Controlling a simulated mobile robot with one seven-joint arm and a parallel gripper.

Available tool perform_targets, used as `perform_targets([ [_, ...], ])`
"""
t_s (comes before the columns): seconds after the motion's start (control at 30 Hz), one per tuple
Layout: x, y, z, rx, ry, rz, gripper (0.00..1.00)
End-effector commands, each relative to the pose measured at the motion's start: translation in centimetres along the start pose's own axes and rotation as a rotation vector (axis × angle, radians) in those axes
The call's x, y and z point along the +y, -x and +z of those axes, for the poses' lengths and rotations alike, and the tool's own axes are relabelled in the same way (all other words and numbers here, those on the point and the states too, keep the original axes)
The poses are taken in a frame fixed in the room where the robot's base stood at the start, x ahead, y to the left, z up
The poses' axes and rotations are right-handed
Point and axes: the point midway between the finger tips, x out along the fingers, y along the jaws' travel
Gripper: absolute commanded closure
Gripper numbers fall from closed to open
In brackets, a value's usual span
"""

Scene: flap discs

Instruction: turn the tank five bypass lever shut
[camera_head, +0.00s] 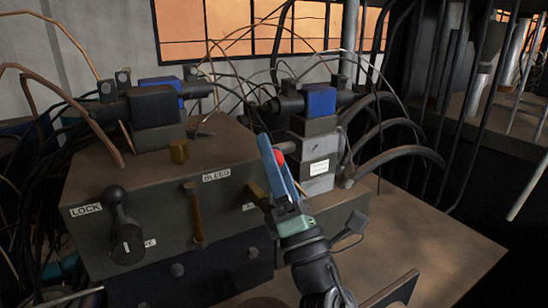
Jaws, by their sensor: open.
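A dark metal control box carries several levers, and no readable label names tank five bypass. A black ball-topped lever (119,215) stands upright beside the "LOCK" label (86,210). A brown lever (195,215) hangs beside the "BLEED" label (216,176). A short brass lever (257,194) sticks out right of it, with a label partly hidden beside it. My gripper (272,152), with blue fingers, is open and points up just right of the brass lever; I cannot tell if they touch. A red round thing (280,156) shows at the fingers; whether it is between or behind them is unclear.
Valve blocks with blue caps (320,100) and thick hoses (405,150) stand behind my gripper. A small brass block (179,150) sits on the box top. Loose cables lie left. The brown tabletop (425,235) at right is mostly clear.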

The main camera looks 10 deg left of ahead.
Motion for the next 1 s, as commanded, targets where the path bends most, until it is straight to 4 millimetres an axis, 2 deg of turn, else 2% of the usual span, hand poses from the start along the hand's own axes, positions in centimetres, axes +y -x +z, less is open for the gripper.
perform_targets([
  [0.17,-0.1,1.1,0.0,-0.002,-0.001,-0.003,0.31],
  [0.5,-0.2,8.1,0.0,-0.003,0.0,-0.004,0.31],
  [0.63,-0.1,10.3,-0.1,-0.002,-0.001,-0.003,0.31],
  [0.8,0.0,11.8,0.0,-0.001,0.0,-0.001,0.31],
  [1.0,0.0,12.1,0.0,0.0,0.0,0.001,0.31],
])
